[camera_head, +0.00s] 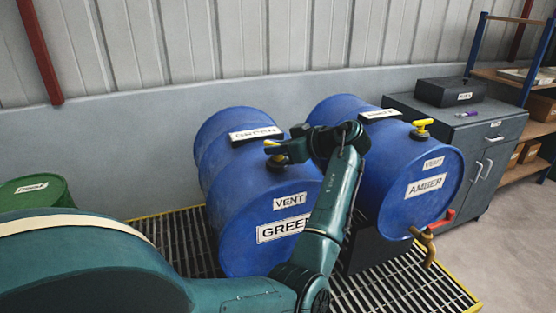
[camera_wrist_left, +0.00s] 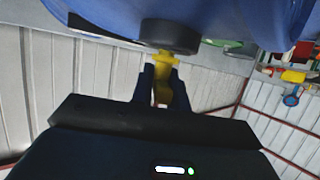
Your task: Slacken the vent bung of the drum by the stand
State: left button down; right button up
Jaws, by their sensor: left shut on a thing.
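A blue drum marked VENT and GREEN (camera_head: 236,190) lies on its side on a grated platform. A second blue drum marked VENT and AMBER (camera_head: 385,160) lies to its right, with its own yellow vent bung (camera_head: 421,126) on top, clear of my gripper. My left gripper (camera_head: 280,153) is at the top of the GREEN drum's front end, shut on that drum's yellow vent bung (camera_head: 272,144). In the left wrist view the yellow bung (camera_wrist_left: 164,58) is between the fingertips, against a dark round collar (camera_wrist_left: 169,36). My right gripper is not in view.
A brass tap with a red handle (camera_head: 427,240) sticks out from the AMBER drum's front. A grey cabinet (camera_head: 490,140) with a black case (camera_head: 449,92) stands at the right, before a shelf rack. A green drum (camera_head: 32,192) is at the left.

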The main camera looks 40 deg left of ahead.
pick_arm(q)
jog(key=shift+f+n+g+h+b, duration=0.3)
jog(key=shift+n+g+b, duration=0.4)
jog(key=shift+n+g, duration=0.25)
jog(key=shift+r+n+g+h+b, duration=0.1)
jog(key=shift+n+g+h+b, duration=0.2)
jog(key=shift+n+g+b, duration=0.45)
jog(key=shift+n+g, duration=0.4)
jog(key=shift+g, duration=0.2)
jog(key=shift+n+g+h+b, duration=0.3)
jog(key=shift+h+b, duration=0.1)
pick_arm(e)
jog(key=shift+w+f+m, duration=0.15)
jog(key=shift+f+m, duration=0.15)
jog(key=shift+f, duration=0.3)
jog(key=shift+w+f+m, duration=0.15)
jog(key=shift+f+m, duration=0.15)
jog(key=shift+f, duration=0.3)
pick_arm(q)
jog(key=shift+g, duration=0.3)
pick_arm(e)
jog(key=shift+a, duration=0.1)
pick_arm(q)
jog(key=c, duration=1.4)
grip_release()
jog(key=shift+r, duration=0.15)
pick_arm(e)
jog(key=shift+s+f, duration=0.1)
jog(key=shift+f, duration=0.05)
